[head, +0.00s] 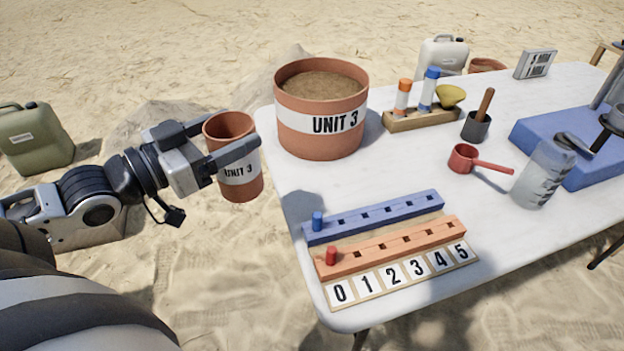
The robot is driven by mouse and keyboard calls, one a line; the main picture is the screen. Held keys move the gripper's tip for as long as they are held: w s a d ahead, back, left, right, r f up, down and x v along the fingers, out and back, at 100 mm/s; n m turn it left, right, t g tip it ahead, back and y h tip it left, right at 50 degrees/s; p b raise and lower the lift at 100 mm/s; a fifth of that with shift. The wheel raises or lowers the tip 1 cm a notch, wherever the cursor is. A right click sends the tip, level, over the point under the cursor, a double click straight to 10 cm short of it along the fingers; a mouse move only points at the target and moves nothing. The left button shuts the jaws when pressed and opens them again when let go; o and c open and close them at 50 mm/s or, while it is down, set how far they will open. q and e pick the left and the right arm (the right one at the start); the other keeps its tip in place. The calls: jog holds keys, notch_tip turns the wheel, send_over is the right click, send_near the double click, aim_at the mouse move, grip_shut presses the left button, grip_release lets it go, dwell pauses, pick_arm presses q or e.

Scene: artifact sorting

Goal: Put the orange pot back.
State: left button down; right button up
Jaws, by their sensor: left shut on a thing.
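The small orange pot (240,187) has a white band reading "UNIT 3". My left gripper (233,153) is shut on it, with a finger across its upper side. The pot is held roughly upright, just off the table's left edge, with sand behind and below it. A large orange pot (322,145), also labelled "UNIT 3" and filled with brown soil, stands on the table to the right of the held pot. Whether the held pot contains anything is hard to tell. My right gripper is out of view.
On the white table (400,165) are blue (400,211) and orange (395,246) peg rails, a number strip (393,275), a red scoop (467,158), a clear jug (541,178), a wooden rack (421,118) and a blue scale (560,140). Jerrycans (36,137) stand on the sand.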

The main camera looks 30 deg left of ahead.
pick_arm(q)
jog(key=shift+w+d+f+b, duration=0.15)
jog(key=shift+w+f+b, duration=0.05)
jog(key=shift+w+b, duration=0.25)
jog(key=w+d+f+b, duration=0.3)
jog(key=w+f, duration=0.9)
jog(key=shift+w+f+b, duration=0.2)
jog(key=shift+b, duration=0.15)
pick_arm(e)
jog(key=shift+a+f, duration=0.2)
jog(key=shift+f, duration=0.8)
pick_arm(q)
jog(key=shift+d+f, duration=0.1)
jog(key=shift+f, duration=0.05)
jog(key=shift+c, duration=1.3)
grip_release()
